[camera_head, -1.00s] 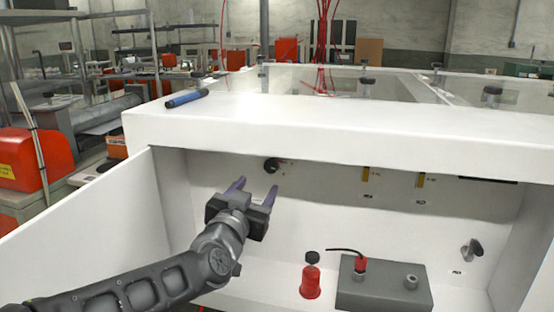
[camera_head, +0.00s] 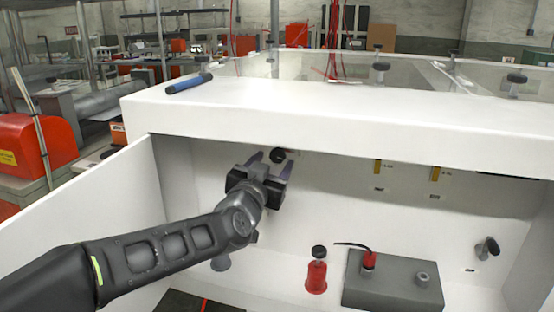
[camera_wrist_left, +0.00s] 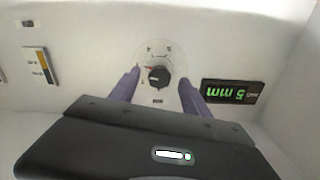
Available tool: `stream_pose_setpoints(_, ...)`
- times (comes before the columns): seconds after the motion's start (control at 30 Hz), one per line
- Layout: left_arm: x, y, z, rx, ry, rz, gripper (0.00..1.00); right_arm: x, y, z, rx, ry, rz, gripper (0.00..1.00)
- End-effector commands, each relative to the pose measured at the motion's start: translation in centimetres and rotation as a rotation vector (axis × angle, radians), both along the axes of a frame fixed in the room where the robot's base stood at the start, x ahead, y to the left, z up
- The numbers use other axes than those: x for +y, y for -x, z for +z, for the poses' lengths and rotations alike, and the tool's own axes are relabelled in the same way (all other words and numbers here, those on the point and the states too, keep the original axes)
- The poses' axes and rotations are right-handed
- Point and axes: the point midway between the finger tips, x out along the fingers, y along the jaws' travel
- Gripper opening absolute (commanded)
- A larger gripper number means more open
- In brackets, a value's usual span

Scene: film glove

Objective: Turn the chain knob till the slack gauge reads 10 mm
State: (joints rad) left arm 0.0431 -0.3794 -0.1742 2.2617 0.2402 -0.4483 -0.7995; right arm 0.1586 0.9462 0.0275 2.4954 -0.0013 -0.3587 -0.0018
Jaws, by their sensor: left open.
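A round black knob (camera_head: 277,155) sits on the white back wall of the bay, under the top ledge. In the left wrist view the knob (camera_wrist_left: 157,75) has a printed dial around it. My left gripper (camera_head: 271,163) is open, its two purple-grey fingers pointing at the knob. In the wrist view the fingers (camera_wrist_left: 159,85) stand on either side of the knob's lower part, with gaps; contact cannot be seen. A green digital gauge (camera_wrist_left: 233,92) beside it appears upside down and seems to read 5 mm. My right gripper is not in view.
A red bottle-like part (camera_head: 316,276) and a grey block (camera_head: 393,282) stand on the bay floor. Another dark knob (camera_head: 487,247) is at the right. A blue tool (camera_head: 188,83) lies on the ledge (camera_head: 300,110) above.

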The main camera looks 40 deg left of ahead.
Motion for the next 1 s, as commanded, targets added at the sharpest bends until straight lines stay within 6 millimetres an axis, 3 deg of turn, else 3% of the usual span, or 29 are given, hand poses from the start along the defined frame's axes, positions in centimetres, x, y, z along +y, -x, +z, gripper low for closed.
stream_pose_setpoints(0.23, 1.0, -3.1, -0.1, 0.000, -0.001, -0.001, 0.55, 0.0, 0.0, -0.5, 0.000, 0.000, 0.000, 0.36)
stream_pose_setpoints(0.57, 1.2, -3.5, 0.0, -0.001, -0.001, 0.000, 0.55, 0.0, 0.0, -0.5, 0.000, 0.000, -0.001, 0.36)
stream_pose_setpoints(1.0, 1.2, -3.5, 0.0, -0.001, -0.001, 0.000, 0.20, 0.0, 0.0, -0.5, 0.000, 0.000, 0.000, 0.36)
